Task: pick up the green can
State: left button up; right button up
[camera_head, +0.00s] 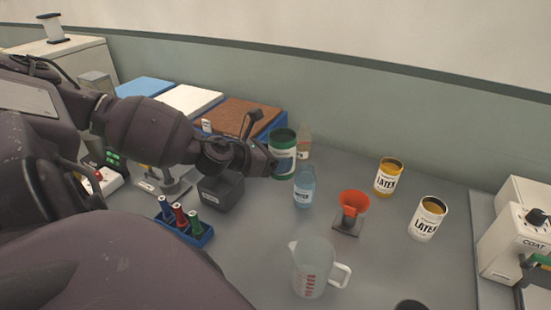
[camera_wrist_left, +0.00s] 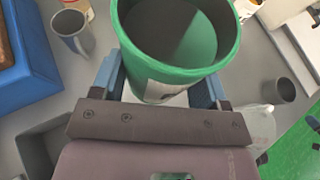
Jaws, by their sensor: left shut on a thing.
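The green can (camera_head: 284,150) stands upright towards the back of the grey table, with a pale label on its side. In the left wrist view the green can (camera_wrist_left: 180,62) fills the top middle, its open rim facing the camera. My left gripper (camera_head: 270,161) reaches it from the left in the head view. Its blue fingers (camera_wrist_left: 160,85) lie on both sides of the can and are shut on it. I cannot tell whether the can's base touches the table. My right gripper does not show.
A clear bottle (camera_head: 305,155) and a blue water bottle (camera_head: 304,188) stand close to the can. A dark box (camera_head: 221,192) lies below my left forearm. An orange funnel (camera_head: 353,202), two latex cans (camera_head: 388,177) and a measuring jug (camera_head: 313,268) stand to the right and front.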

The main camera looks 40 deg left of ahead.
aim_at(270, 146)
pick_arm(q)
jog(key=shift+r, duration=1.5)
jog(key=shift+r, duration=0.1)
